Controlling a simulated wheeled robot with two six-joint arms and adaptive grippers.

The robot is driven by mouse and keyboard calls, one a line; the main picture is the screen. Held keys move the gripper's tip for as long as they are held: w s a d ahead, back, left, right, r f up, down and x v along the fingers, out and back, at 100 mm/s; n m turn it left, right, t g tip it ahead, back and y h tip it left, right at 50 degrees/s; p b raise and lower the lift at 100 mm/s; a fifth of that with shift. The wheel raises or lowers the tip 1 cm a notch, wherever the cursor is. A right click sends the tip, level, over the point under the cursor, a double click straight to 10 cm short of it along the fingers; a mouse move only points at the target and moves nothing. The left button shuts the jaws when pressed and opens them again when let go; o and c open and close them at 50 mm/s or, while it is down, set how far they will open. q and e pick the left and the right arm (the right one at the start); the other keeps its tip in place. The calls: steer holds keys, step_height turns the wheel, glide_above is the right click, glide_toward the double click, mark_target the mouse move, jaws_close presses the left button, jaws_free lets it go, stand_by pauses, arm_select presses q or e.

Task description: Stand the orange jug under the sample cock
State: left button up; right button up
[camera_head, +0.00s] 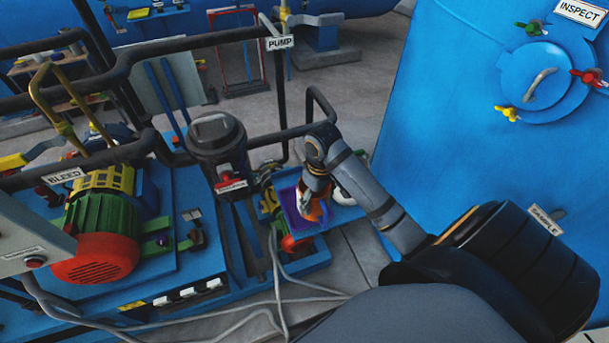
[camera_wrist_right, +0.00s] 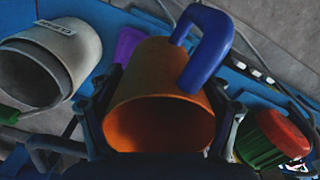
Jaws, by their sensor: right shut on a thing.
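The orange jug (camera_wrist_right: 155,85) has a blue handle (camera_wrist_right: 207,45) and fills the middle of the right wrist view, its open mouth toward the camera. My right gripper (camera_wrist_right: 163,118) is shut on it, one finger on each side. In the head view, the jug (camera_head: 316,211) shows small below my right gripper (camera_head: 311,190), in front of a purple tray; whether it touches the tray is unclear. The SAMPLE label (camera_head: 544,220) is on the big blue vessel at the right, beyond my right arm. The sample cock itself is not clearly visible. My left gripper is out of view.
The purple tray (camera_head: 291,222) sits among pump parts on the blue skid. A red and green motor (camera_head: 100,240), a dark grey cylinder (camera_head: 217,140) and black pipes stand to the left. Loose grey cables (camera_head: 280,300) lie on the floor. The blue vessel (camera_head: 440,110) fills the right.

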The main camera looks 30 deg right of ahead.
steer(key=w+f+b, duration=0.1)
steer(key=w+d+f+b, duration=0.1)
steer(key=w, duration=0.1)
steer(key=w+f+b, duration=0.1)
steer(key=w, duration=0.1)
steer(key=shift+w+d+f, duration=0.15)
steer(key=shift+d+f, duration=0.05)
steer(key=w+d+f+b, duration=0.1)
steer(key=w+f+b, duration=0.3)
steer(key=b, duration=0.1)
steer(key=shift+w+d+f+b, duration=0.15)
steer(key=shift+d+b, duration=0.05)
steer(key=shift+b, duration=0.15)
steer(key=f, duration=0.1)
steer(key=f+b, duration=0.1)
steer(key=f, duration=0.1)
steer(key=shift+w, duration=0.35)
steer(key=shift+w+f, duration=0.1)
steer(key=shift+f, duration=0.2)
steer(key=o, duration=1.3)
steer(key=shift+d, duration=0.1)
